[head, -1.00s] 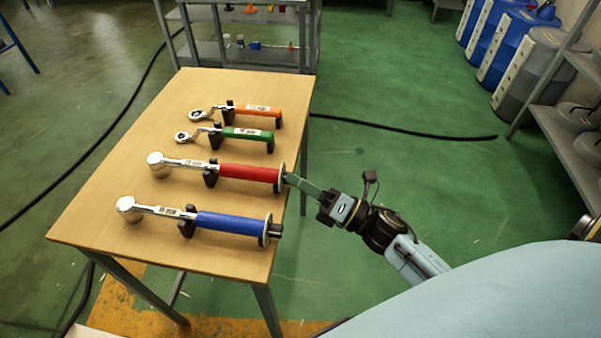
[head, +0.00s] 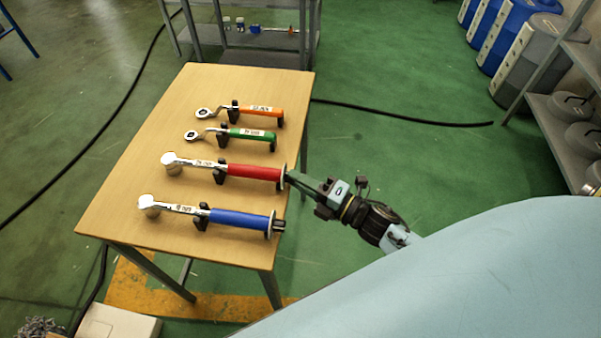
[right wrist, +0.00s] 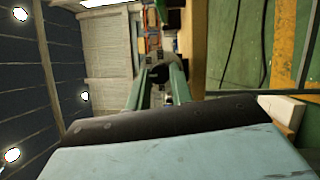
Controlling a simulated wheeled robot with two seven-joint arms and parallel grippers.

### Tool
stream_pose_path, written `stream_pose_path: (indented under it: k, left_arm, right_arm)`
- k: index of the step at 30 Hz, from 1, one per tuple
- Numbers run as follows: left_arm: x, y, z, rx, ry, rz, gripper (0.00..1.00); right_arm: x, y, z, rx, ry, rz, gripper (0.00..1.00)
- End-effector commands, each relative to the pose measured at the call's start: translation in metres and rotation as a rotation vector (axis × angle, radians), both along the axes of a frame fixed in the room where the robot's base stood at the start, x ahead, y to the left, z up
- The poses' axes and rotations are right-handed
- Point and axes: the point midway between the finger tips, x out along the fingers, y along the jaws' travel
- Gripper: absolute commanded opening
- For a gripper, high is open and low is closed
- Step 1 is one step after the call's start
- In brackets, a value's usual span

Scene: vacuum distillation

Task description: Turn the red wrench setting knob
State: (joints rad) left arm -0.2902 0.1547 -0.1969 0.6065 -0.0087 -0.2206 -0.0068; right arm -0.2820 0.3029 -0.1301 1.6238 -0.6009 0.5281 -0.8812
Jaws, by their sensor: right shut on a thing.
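The red wrench (head: 250,172) lies on black holders on the wooden table (head: 150,120), its silver head to the left and its handle end at the table's right edge. My right gripper (head: 290,176) reaches in from the right, its fingertips at the end of the red handle, where the setting knob is. In the right wrist view the two green fingers (right wrist: 158,85) close around a dark round end, the setting knob (right wrist: 160,73). The fingers hide part of the knob, so its turn angle cannot be told. My left gripper is not in view.
The green wrench (head: 250,134) and orange wrench (head: 258,112) lie behind. Shelves (head: 240,40) stand behind the table.

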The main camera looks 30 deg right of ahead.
Motion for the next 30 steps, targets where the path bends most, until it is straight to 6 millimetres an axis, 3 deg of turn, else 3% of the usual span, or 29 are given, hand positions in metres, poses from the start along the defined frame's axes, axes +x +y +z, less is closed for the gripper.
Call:
stream_pose_path:
  k: [15, 30]
  left_arm:
    - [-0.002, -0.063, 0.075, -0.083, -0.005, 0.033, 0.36]
    - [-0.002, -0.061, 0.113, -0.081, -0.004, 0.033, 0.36]
  right_arm:
    - [0.000, 0.000, 0.010, 0.254, 0.341, 0.004, 0.00]
    - [0.001, 0.000, 0.008, 0.443, 0.587, 0.005, 0.00]
